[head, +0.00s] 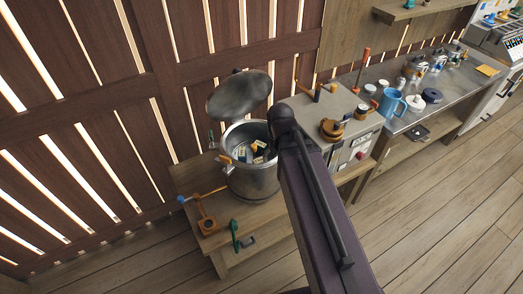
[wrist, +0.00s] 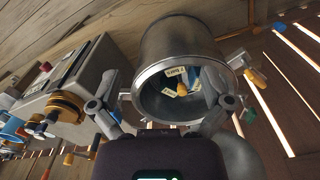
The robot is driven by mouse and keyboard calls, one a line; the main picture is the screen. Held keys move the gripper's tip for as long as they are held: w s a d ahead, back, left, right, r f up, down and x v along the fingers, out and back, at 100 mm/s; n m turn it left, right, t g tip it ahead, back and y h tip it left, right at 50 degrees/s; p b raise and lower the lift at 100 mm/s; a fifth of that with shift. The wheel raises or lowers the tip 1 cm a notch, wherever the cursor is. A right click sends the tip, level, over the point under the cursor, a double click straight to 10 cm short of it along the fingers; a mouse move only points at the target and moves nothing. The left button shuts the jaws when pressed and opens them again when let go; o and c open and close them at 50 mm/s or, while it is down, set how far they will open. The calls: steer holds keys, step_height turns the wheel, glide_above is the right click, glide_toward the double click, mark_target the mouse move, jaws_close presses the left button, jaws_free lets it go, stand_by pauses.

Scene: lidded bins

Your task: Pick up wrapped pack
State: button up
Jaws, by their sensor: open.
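A metal pot (head: 253,182) stands open on a wooden bench, its round lid (head: 239,95) tilted up behind it. Small packs with pale labels (head: 258,148) lie inside, partly hidden by the rim and my arm. In the wrist view, the pot (wrist: 185,40) opens toward the camera, and pale-labelled pieces (wrist: 174,72) lie inside with an orange-yellow one. I cannot tell which is the wrapped pack. My gripper (wrist: 160,92) is open and empty, its fingers spread to either side of the pot's mouth. In the head view, it is hidden by my arm.
A grey metal box (head: 345,155) with brown fittings stands right of the pot. An orange-brown tool (head: 207,222) and a green handle (head: 235,232) are at the bench's front left. A blue jug (head: 390,103) stands on the counter at right. Slatted wall behind; open floor in front.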

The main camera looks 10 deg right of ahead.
mark_target(260, 144)
steer(key=w+f+m+b, duration=0.4)
steer(key=w+f+b, duration=0.1)
steer(key=w, duration=0.8)
steer(key=w+f+m+b, duration=0.3)
steer(key=w+f+b, duration=0.2)
steer(key=w, duration=0.9)
steer(key=shift+a+f+m, duration=0.2)
steer(key=shift+a+m, duration=0.2)
steer(key=shift+a, duration=0.05)
steer(key=shift+f, duration=0.1)
step_height(260, 144, down, 7)
steer(key=b, duration=0.6)
steer(key=shift+b, duration=0.35)
steer(key=shift+w+d+f+b, duration=0.15)
steer(key=shift+f+b, duration=2.3)
steer(key=shift+b, duration=0.2)
steer(key=shift+c, duration=0.2)
